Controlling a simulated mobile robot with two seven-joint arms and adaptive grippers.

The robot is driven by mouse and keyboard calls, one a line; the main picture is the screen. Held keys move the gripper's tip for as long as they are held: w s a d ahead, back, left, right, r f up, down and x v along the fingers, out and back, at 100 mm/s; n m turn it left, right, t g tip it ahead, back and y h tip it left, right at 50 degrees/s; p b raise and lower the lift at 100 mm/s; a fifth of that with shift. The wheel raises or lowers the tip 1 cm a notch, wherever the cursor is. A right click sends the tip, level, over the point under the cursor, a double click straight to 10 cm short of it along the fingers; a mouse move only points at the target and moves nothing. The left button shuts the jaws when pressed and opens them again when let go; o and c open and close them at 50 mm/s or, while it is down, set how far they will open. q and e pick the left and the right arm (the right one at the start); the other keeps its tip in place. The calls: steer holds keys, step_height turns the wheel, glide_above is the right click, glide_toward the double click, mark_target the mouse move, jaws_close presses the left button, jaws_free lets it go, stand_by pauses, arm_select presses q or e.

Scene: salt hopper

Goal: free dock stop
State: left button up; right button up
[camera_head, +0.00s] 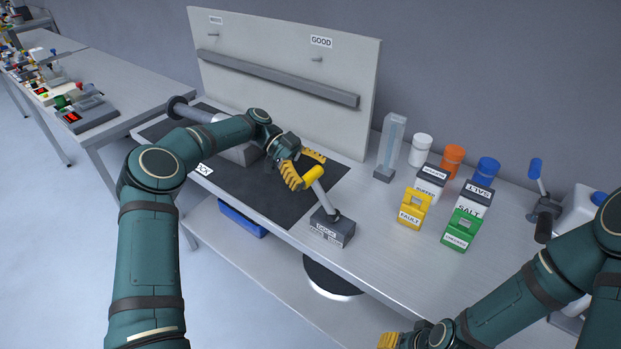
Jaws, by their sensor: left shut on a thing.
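A lever with a yellow handle (313,177) rises from a dark grey labelled base (332,228) at the front edge of the bench. It leans up and to the left; the label is too small to read surely. My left gripper (302,172) has its yellow fingers at the handle and is shut on it. My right gripper (388,341) shows only as yellow fingers at the bottom edge, away from the lever; its jaw state is hidden.
A black mat (318,186) lies under my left arm, before an upright grey board (280,35) labelled GOOD. To the right stand a clear column (392,145), yellow FAULT (412,209) and green (459,230) boxes, and white, orange and blue jars. A blue bin (242,219) sits below.

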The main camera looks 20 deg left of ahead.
arm_select(q)
steer(key=shift+w+a+f, duration=0.1)
steer(key=shift+a+f, duration=0.1)
steer(key=shift+a, duration=0.05)
stand_by(0.3)
steer(key=o, duration=1.2)
steer(key=shift+v, duration=3.75)
